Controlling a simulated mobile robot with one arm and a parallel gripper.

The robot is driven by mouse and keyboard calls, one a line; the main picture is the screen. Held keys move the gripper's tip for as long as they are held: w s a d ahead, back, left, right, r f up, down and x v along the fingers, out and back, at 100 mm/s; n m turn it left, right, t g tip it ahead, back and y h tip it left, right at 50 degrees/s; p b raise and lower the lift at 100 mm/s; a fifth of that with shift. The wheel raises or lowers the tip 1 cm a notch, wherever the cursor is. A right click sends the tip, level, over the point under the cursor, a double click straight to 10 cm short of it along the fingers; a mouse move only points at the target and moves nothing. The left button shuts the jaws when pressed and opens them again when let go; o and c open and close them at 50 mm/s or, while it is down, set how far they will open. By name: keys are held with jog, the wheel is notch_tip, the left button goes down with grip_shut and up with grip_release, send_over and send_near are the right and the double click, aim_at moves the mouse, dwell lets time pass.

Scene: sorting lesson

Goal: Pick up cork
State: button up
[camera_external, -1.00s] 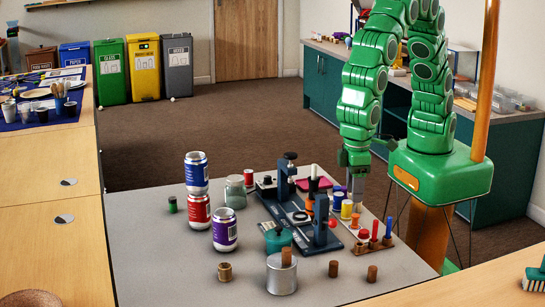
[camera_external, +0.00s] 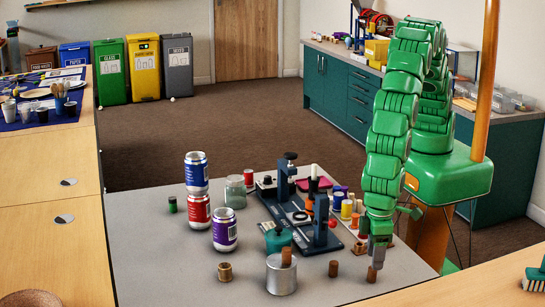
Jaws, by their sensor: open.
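Several small brown cork-like cylinders show on the grey table (camera_external: 150,270). One cork (camera_external: 372,274) stands upright near the front right edge, directly below my gripper. A third cork (camera_external: 286,257) stands up from the top of a silver tin (camera_external: 282,277). My gripper (camera_external: 377,264) points down with its fingertips at or just above the rightmost cork; it is open. I cannot tell whether the fingers are around the cork or only over it.
A blue-black press stand (camera_external: 290,215) with a teal pot (camera_external: 277,238) is left of my arm. Colored spools and pegs (camera_external: 346,209) sit close behind my gripper, partly hidden.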

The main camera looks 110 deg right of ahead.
aim_at(372, 274)
jog(key=shift+s+d+f, duration=0.1)
jog(key=shift+d+f, duration=0.05)
jog(key=shift+f, duration=1.15)
jog(key=shift+d+f, duration=0.15)
jog(key=shift+f, duration=1.15)
grip_shut()
